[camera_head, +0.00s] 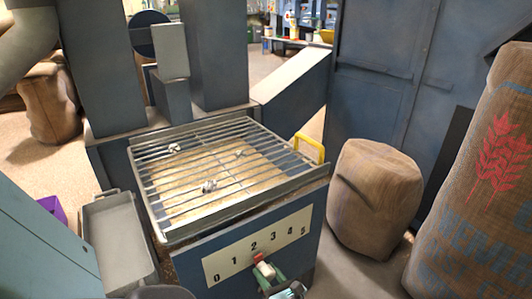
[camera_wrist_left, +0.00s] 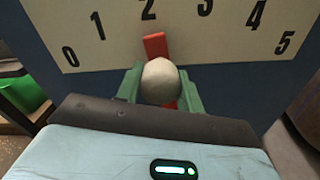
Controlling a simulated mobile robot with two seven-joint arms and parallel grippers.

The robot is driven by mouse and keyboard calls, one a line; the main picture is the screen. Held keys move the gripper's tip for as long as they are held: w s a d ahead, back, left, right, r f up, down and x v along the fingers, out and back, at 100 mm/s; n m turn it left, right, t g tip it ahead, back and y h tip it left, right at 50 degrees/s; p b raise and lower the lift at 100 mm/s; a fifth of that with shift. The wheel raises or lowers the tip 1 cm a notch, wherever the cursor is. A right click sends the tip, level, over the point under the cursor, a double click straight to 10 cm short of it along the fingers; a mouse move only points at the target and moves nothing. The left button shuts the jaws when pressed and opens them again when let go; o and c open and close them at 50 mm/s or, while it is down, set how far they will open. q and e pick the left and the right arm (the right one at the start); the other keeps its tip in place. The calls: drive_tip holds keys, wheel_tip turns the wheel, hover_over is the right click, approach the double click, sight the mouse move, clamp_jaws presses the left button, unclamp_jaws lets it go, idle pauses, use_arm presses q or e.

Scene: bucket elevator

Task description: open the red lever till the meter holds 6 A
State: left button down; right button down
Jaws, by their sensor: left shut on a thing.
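The red lever (camera_head: 258,258) is on the front of the blue hopper box, below a pale scale plate (camera_head: 226,265) numbered 0 to 5. In the left wrist view the lever's red tip (camera_wrist_left: 155,46) points up, just under the 2. A round whitish knob (camera_wrist_left: 161,82) sits on the lever. My left gripper (camera_head: 267,272) is shut on the knob, with a green finger on each side of it in the left wrist view (camera_wrist_left: 160,92). No ammeter reading can be made out. My right gripper is not in view.
A grey tray (camera_head: 115,235) is at left. Full sacks (camera_head: 372,200) stand close on the right. A green bin (camera_wrist_left: 25,95) shows in the wrist view.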

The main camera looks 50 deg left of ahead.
use_arm(q)
drive_tip(key=c, duration=1.1)
unclamp_jaws()
drive_tip(key=shift+f, duration=0.1)
drive_tip(key=shift+o, duration=1)
drive_tip(key=shift+d, duration=0.2)
drive_tip(key=d, duration=0.6)
drive_tip(key=shift+s, duration=0.2)
drive_tip(key=shift+d, duration=0.6)
drive_tip(key=shift+s+d, duration=0.1)
drive_tip(key=shift+d, duration=0.05)
